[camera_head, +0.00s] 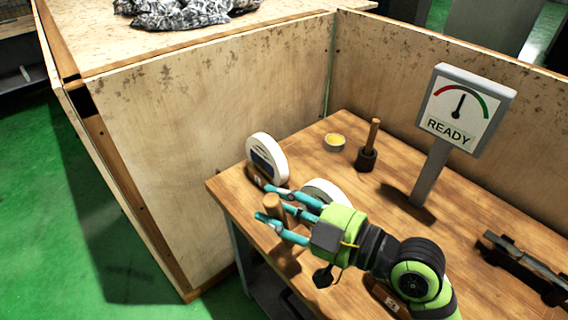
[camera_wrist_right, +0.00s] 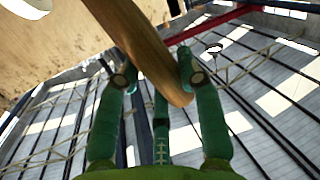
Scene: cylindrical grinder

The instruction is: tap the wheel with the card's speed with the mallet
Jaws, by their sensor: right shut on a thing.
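My right gripper (camera_head: 270,207) is shut on a wooden piece (camera_head: 274,203), which looks like part of the mallet, above the table's front-left edge. The wrist view shows a long round piece of wood (camera_wrist_right: 146,48) between the teal fingers (camera_wrist_right: 156,78); the mallet's other end is out of sight. A white wheel (camera_head: 258,143) with a dark blue label stands upright at the table's left, behind the gripper. A second pale wheel (camera_head: 327,187) is mostly hidden by my gripper. I can make out no card with a readable speed. My left gripper is not in view.
On the wooden table (camera_head: 310,160) stand a small yellow-topped tin (camera_head: 334,142), a black-based tool with a wooden handle (camera_head: 374,133) and a READY gauge sign (camera_head: 463,111). A dark metal fixture (camera_head: 522,263) lies at right. Plywood panels (camera_head: 225,120) close the back and left.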

